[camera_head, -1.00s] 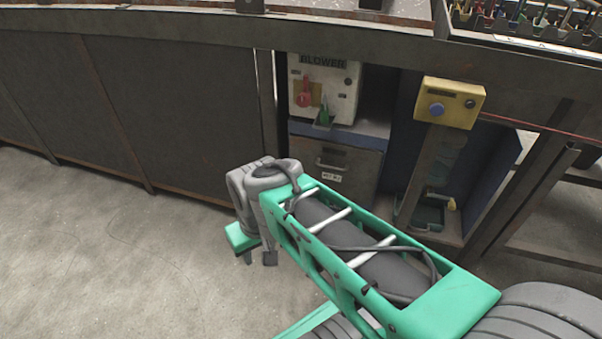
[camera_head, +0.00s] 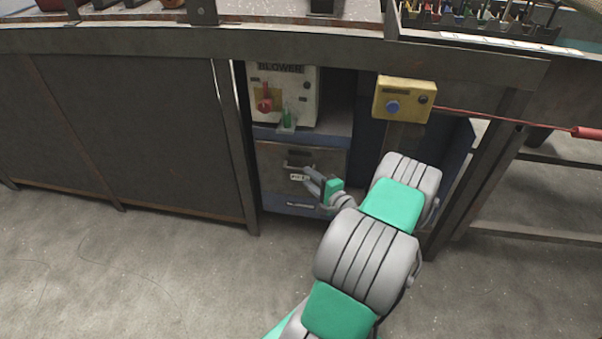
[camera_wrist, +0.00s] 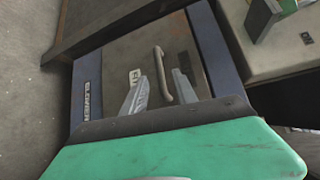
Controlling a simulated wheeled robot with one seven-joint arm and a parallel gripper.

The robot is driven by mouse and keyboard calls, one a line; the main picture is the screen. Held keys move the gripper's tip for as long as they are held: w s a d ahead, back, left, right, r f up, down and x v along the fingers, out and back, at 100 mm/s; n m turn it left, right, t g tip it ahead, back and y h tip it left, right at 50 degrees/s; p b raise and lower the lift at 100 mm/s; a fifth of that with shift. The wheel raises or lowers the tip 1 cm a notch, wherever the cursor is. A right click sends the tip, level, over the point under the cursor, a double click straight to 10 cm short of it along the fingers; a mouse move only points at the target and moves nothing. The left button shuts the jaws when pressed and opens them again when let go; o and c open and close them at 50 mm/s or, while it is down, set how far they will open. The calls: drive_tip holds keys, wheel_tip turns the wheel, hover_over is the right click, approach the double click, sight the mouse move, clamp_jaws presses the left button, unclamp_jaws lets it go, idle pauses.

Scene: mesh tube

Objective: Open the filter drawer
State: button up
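The filter drawer (camera_head: 272,168) is a dark grey front in a blue frame, below the blower box. It looks shut. Its light bar handle (camera_head: 299,162) and a small white label (camera_head: 298,177) are on the front. In the wrist view the drawer (camera_wrist: 125,50) appears turned, with the handle (camera_wrist: 163,76) between my two fingers. My gripper (camera_wrist: 160,80) is open and empty, its fingers on either side of the handle. I cannot tell whether they touch it. In the head view my gripper (camera_head: 312,181) is close in front of the drawer's right part, partly hiding it.
The white blower box (camera_head: 282,95) with red and green knobs is above the drawer. A yellow button box (camera_head: 403,99) with a red cord is to the right. A dark cabinet panel (camera_head: 140,130) stands left. Open floor (camera_head: 140,270) lies in front.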

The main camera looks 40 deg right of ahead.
drive_tip(key=w, duration=0.3)
drive_tip(key=w+b, duration=0.1)
drive_tip(key=w, duration=0.1)
drive_tip(key=shift+d+f, duration=0.25)
drive_tip(key=shift+f, duration=0.15)
drive_tip(key=shift+c, duration=0.2)
clamp_jaws()
idle(0.7)
